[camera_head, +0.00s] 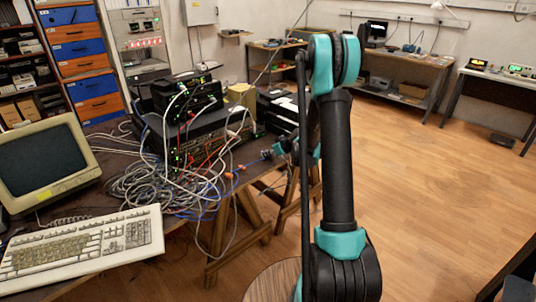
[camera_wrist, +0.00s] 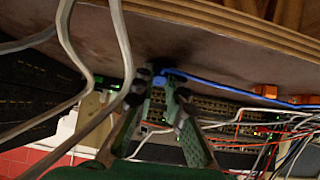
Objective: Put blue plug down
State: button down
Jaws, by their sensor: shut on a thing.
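My gripper (camera_wrist: 160,90) is shut on the blue plug (camera_wrist: 159,81) at the middle of the wrist view. Its fingers hide most of the plug. A blue cable (camera_wrist: 215,87) runs from the plug to the right, close along the table surface. In the head view my gripper (camera_head: 268,154) is small, by the right edge of the wooden table (camera_head: 112,170), to the right of the cable tangle. I cannot tell whether the plug touches the table.
A stack of network devices (camera_head: 200,125) with many tangled cables (camera_head: 165,185) stands left of my gripper. Orange pieces (camera_wrist: 265,91) lie along the blue cable. A monitor (camera_head: 42,160) and keyboard (camera_head: 85,245) occupy the near left. The floor at right is mostly clear.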

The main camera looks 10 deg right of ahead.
jog(key=shift+s+f, duration=0.2)
jog(key=shift+f, duration=0.25)
jog(key=c, duration=1.6)
grip_release()
jog(key=shift+o, duration=0.2)
jog(key=shift+w+f, duration=0.1)
jog(key=shift+f, duration=0.05)
jog(key=shift+d+r, duration=0.1)
jog(key=shift+r, duration=0.45)
jog(key=v, duration=1.2)
jog(key=s+f+m+g+h, duration=0.2)
jog(key=s+m+h, duration=0.3)
jog(key=s, duration=2.9)
jog(key=shift+f+m+g+h, duration=0.2)
jog(key=shift+m+g+h, duration=0.2)
jog(key=shift+m+g, duration=0.6)
